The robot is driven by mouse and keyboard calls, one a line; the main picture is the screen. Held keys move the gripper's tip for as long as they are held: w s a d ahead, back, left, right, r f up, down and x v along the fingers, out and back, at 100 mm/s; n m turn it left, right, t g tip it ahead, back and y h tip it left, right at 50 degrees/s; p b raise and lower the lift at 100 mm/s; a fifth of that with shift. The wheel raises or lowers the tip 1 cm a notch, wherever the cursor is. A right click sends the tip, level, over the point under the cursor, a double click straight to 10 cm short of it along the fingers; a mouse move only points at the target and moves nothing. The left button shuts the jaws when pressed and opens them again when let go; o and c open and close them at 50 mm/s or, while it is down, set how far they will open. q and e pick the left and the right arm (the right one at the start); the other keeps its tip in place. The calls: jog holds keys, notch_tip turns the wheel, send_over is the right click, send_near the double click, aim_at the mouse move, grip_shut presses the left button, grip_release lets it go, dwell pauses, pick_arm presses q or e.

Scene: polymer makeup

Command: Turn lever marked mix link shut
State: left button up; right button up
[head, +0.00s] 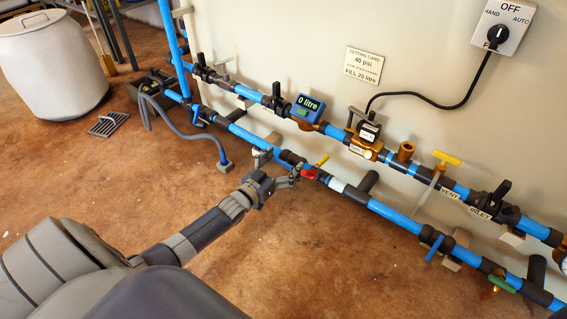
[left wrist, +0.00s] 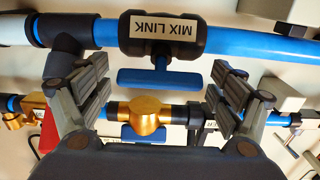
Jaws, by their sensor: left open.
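The mix link valve (left wrist: 190,38) is a black body on a blue pipe, with a white MIX LINK label (left wrist: 163,27) that reads upside down in the left wrist view. Its blue lever (left wrist: 150,77) is a T-shaped handle whose bar lies along the pipe direction. My left gripper (head: 288,178) is open at the lower pipe in the head view. In the left wrist view its fingers stand on either side of the lever, with visible gaps and no grip on it. I cannot make out the lever in the head view. My right gripper is not in view.
A red handle (head: 309,173) and a yellow lever (head: 322,160) sit close to my left gripper. Another blue lever (head: 434,248) is further right. The blue upper pipe (head: 250,94) runs along the wall. The brown floor (head: 290,265) in front is clear.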

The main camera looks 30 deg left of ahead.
pick_arm(q)
jog(key=c, duration=1.1)
